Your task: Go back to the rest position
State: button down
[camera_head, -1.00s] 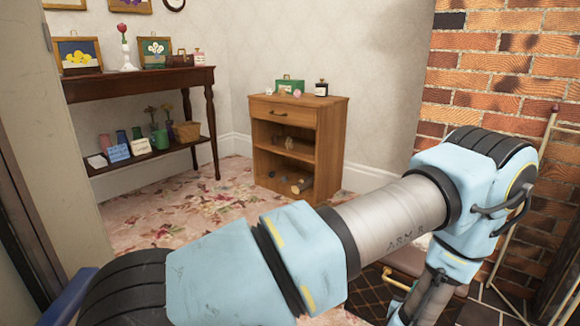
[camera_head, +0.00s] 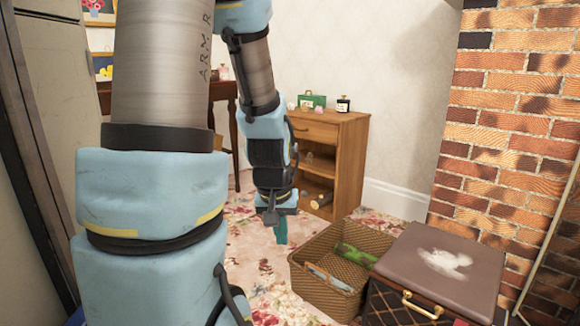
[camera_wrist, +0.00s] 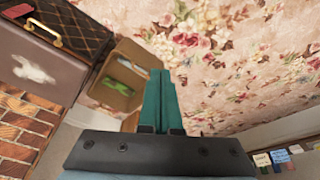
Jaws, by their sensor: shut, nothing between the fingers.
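My gripper (camera_head: 279,232) hangs pointing down over the floral carpet, left of a wicker basket and in front of the small wooden cabinet. Its teal fingers lie together in the wrist view (camera_wrist: 160,85), with nothing between them. My raised arm covers the left-middle of the head view and hides most of the dark side table. No object is in my grasp.
The wicker basket (camera_head: 299,274) holds green and pale items. A brown box with a handle (camera_head: 465,262) stands right of it, by the brick wall (camera_head: 510,120). The wooden cabinet (camera_head: 348,150) carries small items. Floral carpet (camera_head: 250,262) is bare below my gripper.

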jog(key=s+a+r+g, duration=0.1)
jog(key=s+a+r, duration=0.1)
jog(key=s+a, duration=0.25)
notch_tip(320, 180, up, 38)
jog(key=p, duration=3.8)
jog(key=shift+a+r+y, duration=0.15)
jog(key=shift+r+y, duration=0.05)
jog(key=shift+y, duration=0.1)
